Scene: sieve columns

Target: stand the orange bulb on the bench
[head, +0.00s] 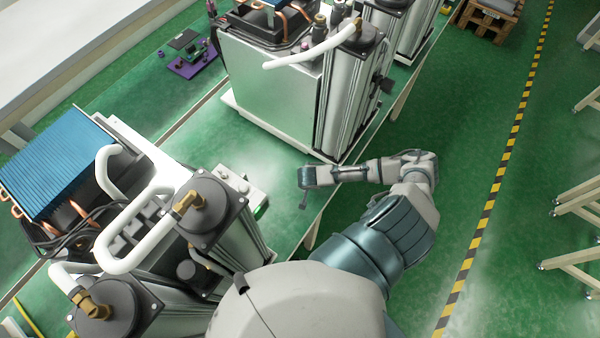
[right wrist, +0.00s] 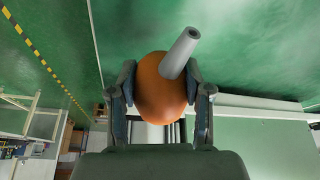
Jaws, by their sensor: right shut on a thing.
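The orange bulb (right wrist: 158,95) with a grey tapered nozzle shows in the right wrist view. It sits between the two fingers of my right gripper (right wrist: 162,78), which is shut on it. The nozzle points up and to the right in that picture. In the head view my right gripper (head: 304,190) is at the near edge of the green-topped bench (head: 235,145), between two machines. The bulb cannot be made out in that view. Whether it touches the bench cannot be told. My left gripper is not in view.
A machine with white hoses (head: 130,235) stands at lower left. A silver machine (head: 265,85) stands just behind my right gripper. A small white block (head: 238,185) lies left of the gripper. A purple board (head: 190,62) lies farther back. The bench between the machines has bare room.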

